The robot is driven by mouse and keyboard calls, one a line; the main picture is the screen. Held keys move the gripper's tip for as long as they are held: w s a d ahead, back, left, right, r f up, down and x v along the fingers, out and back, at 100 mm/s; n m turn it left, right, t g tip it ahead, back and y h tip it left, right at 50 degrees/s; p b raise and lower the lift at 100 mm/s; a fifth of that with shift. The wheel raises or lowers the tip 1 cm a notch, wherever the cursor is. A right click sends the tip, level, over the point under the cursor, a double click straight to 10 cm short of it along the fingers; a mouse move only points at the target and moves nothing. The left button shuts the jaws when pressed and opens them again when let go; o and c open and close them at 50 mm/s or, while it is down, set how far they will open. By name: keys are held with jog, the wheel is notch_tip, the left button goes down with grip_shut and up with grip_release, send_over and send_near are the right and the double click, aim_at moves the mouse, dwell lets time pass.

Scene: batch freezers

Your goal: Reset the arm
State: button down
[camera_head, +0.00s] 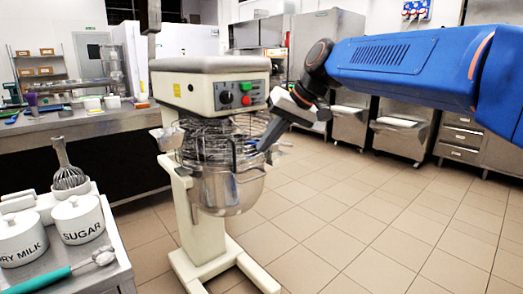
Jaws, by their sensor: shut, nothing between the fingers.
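My blue arm reaches in from the right edge, bends down at a dark wrist joint, and ends in my gripper (268,137). The gripper is beside the right side of the wire guard of a large cream stand mixer (205,75), above the rim of its steel bowl (230,190). The fingers are small and dark against the guard. They look shut with nothing held. I cannot tell whether they touch the guard.
A steel cart at lower left carries a SUGAR jar (79,220), a DRY MILK jar (22,238), a whisk (68,175) and a teal-handled tool (45,279). A counter (75,125) stands behind it. The tiled floor (370,220) right of the mixer is clear.

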jog(key=s+d+f+m+h, duration=0.1)
jog(key=s+d+f+h, duration=0.2)
jog(key=s+d+f, duration=0.8)
jog(key=s+d+f+m+t+h, duration=0.1)
jog(key=s+d+f+m+h, duration=0.1)
jog(key=s+d+f, duration=1)
jog(key=s+f+h, duration=0.1)
jog(key=s+f, duration=0.1)
jog(key=s, duration=0.4)
jog(key=shift+d+f, duration=0.25)
jog(key=shift+f, duration=0.05)
